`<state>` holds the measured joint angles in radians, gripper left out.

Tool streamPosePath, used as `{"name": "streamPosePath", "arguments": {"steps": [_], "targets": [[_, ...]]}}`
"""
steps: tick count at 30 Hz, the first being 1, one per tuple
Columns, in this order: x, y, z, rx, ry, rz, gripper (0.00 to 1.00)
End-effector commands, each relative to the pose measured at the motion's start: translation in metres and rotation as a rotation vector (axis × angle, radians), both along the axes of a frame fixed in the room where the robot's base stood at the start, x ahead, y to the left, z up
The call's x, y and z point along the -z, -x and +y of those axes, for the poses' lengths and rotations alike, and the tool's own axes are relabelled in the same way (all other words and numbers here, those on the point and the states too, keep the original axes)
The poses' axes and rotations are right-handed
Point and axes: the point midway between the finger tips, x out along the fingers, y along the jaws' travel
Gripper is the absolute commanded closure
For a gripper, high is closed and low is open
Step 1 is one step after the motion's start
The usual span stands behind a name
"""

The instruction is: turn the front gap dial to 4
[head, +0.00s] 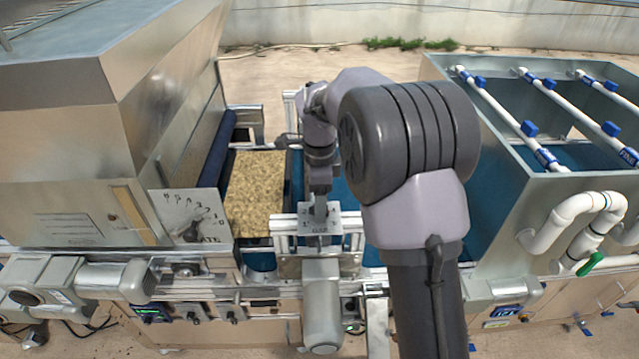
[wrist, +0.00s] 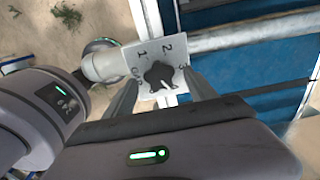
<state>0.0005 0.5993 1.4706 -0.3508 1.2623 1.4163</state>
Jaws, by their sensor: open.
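The gap dial's pale plate (head: 320,238) is at the middle front of the machine in the head view, with numbers and lettering on it. In the wrist view the plate (wrist: 142,53) shows 1, 2 and 3; a 4 is not visible. Its dark lobed knob (wrist: 158,75) has a white pointer mark aimed toward the lower part of the picture, away from 1 and 2. My gripper (head: 320,212) is down over the plate and hides the knob in the head view. In the wrist view my gripper (wrist: 162,92) is open, one finger on each side of the knob; contact cannot be told.
A metal hopper with a lettered scale plate (head: 190,215) stands at left. A soil-filled tray (head: 256,190) lies behind and left of my gripper. A tank with white pipes (head: 575,215) is at right. A grey motor housing (head: 322,300) sits below the dial plate.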

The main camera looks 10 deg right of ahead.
Motion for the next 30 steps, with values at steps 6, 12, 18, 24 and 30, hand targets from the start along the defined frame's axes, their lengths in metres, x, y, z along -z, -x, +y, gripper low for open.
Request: {"name": "streamPosePath", "arguments": {"steps": [6,12,18,24,30], "targets": [[-0.075,-0.001,0.0,0.0,0.0,-0.006,0.35],[-0.135,-0.001,0.0,0.0,0.0,-0.004,0.35],[-0.162,0.0,0.0,0.0,0.0,-0.002,0.35],[-0.165,0.0,0.0,0.001,0.0,-0.001,0.35],[-0.164,0.0,0.0,0.0,0.0,-0.001,0.35]]}}
